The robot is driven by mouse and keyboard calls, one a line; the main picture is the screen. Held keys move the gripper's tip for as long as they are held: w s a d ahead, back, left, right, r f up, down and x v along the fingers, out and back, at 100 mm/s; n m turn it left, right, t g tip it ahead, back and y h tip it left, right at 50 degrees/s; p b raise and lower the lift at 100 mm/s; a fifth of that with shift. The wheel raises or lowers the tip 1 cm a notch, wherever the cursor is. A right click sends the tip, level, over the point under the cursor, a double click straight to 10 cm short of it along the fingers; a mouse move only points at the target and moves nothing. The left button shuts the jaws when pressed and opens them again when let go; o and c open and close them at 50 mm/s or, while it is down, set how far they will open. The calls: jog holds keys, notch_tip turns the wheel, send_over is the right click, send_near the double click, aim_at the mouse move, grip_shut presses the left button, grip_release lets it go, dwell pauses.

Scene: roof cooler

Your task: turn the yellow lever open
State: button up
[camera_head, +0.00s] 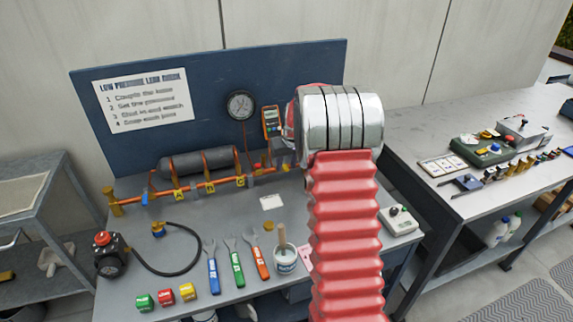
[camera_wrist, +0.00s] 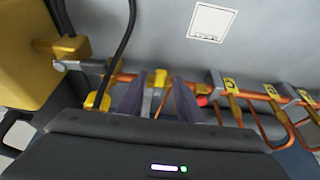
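The copper pipe run (camera_head: 205,184) lies along the back of the bench and also crosses the wrist view (camera_wrist: 130,77). A yellow lever (camera_wrist: 157,78) on this pipe shows in the wrist view between my two fingers. My gripper (camera_wrist: 159,92) is open, with one dark finger on each side of the lever. A gap seems to show on both sides, but I cannot tell whether either finger touches it. In the head view my red arm and its silver wrist hide the gripper and the lever.
A pressure gauge (camera_head: 241,105) and an orange meter (camera_head: 271,122) hang on the blue backboard (camera_head: 300,65) close by. A dark cylinder (camera_head: 198,163) sits behind the pipe.

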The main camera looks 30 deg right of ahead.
grip_shut()
dwell(0.3)
jog(key=shift+a+m, duration=0.2)
jog(key=shift+m, duration=0.2)
jog(key=shift+w+a+m+g+h, duration=0.6)
jog(key=shift+w+m+g, duration=0.45)
jog(key=shift+m, duration=1.75)
jog(key=shift+w+a+m+g+h, duration=0.6)
jog(key=shift+w+m, duration=0.7)
jog(key=shift+m, duration=1.5)
jog(key=shift+w+a+m+g+h, duration=0.4)
jog(key=shift+w+a+m+g, duration=0.55)
jog(key=shift+m, duration=1.85)
jog(key=shift+w+d, duration=0.15)
jog(key=shift+w, duration=0.05)
grip_release()
